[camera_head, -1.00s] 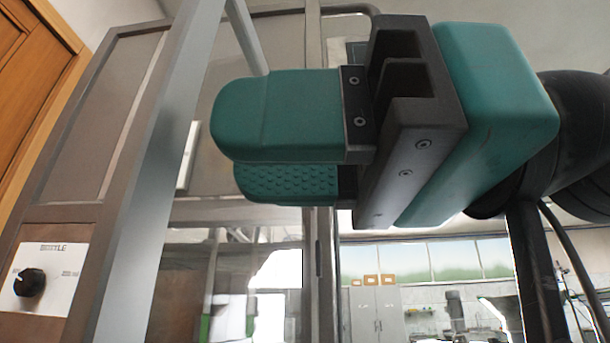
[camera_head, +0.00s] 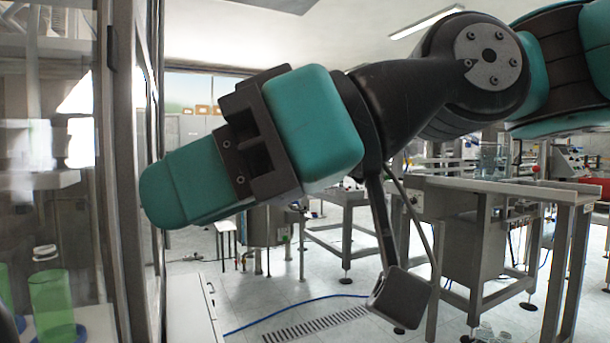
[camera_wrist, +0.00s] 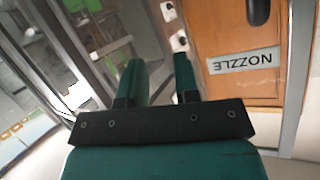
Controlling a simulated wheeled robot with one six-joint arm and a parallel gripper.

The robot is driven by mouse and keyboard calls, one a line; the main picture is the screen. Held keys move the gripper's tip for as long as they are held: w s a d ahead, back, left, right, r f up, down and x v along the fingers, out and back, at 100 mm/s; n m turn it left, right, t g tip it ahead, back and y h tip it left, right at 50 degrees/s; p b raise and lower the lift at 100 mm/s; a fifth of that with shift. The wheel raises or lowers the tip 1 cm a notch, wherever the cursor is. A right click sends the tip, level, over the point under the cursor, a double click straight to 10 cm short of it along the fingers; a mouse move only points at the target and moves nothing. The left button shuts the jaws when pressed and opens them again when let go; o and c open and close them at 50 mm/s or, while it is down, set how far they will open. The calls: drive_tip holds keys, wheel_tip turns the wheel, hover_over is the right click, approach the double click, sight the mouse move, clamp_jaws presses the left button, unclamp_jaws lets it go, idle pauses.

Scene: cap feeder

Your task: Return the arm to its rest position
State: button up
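My gripper (camera_head: 160,198) has teal fingers and a dark grey mount. In the head view it points left and slightly down, close in the picture to the upright frame of a glass-fronted machine (camera_head: 130,170). I cannot tell its exact distance from that frame. In the wrist view my gripper (camera_wrist: 158,70) shows two fingers with a gap between them. It is open and nothing is held in it. My arm stretches in from the upper right in the head view.
Green cylinders (camera_head: 53,300) stand behind the glass at left. A wooden panel with a NOZZLE label (camera_wrist: 243,62) faces the wrist camera. A metal table (camera_head: 500,190) stands at right. A blue hose (camera_head: 265,322) and a floor grate (camera_head: 315,325) lie on the open floor.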

drive_tip(key=d+f+m+t+h, duration=0.1)
drive_tip(key=d+f+m+h, duration=0.8)
drive_tip(key=d+f, duration=1.3)
wheel_tip(320, 180, up, 20)
drive_tip(key=p, duration=2.2)
drive_tip(key=shift+s+f, duration=0.15)
drive_tip(key=shift+s, duration=0.3)
drive_tip(key=shift+a, duration=0.15)
